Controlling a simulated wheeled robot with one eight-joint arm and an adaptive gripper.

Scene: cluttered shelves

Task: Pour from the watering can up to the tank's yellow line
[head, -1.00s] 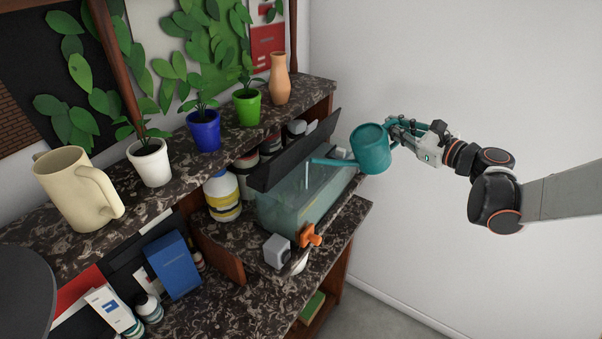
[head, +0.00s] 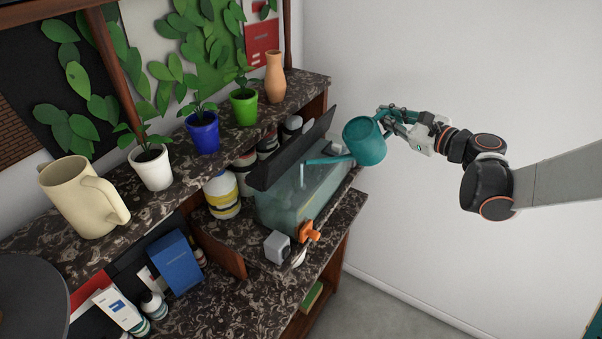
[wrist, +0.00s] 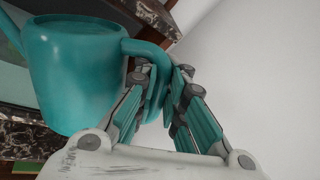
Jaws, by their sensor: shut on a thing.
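A teal watering can (head: 364,141) is held in the air at the right end of the glass tank (head: 300,192). Its spout reaches left over the tank's open top, and a thin pale stream shows below the spout tip. My gripper (head: 388,119) is shut on the can's handle. In the wrist view the can (wrist: 75,75) fills the left side, and my gripper's fingers (wrist: 165,90) close around the handle. The tank's dark lid (head: 290,150) stands tilted open behind the spout. The yellow line and the water level cannot be made out.
An orange clip-like part (head: 309,232) and a grey box (head: 277,246) sit at the tank's near end. A yellow-labelled bottle (head: 222,195) stands left of it. Potted plants, a vase (head: 275,78) and a beige jug (head: 82,197) line the upper shelf. Free room lies to the right.

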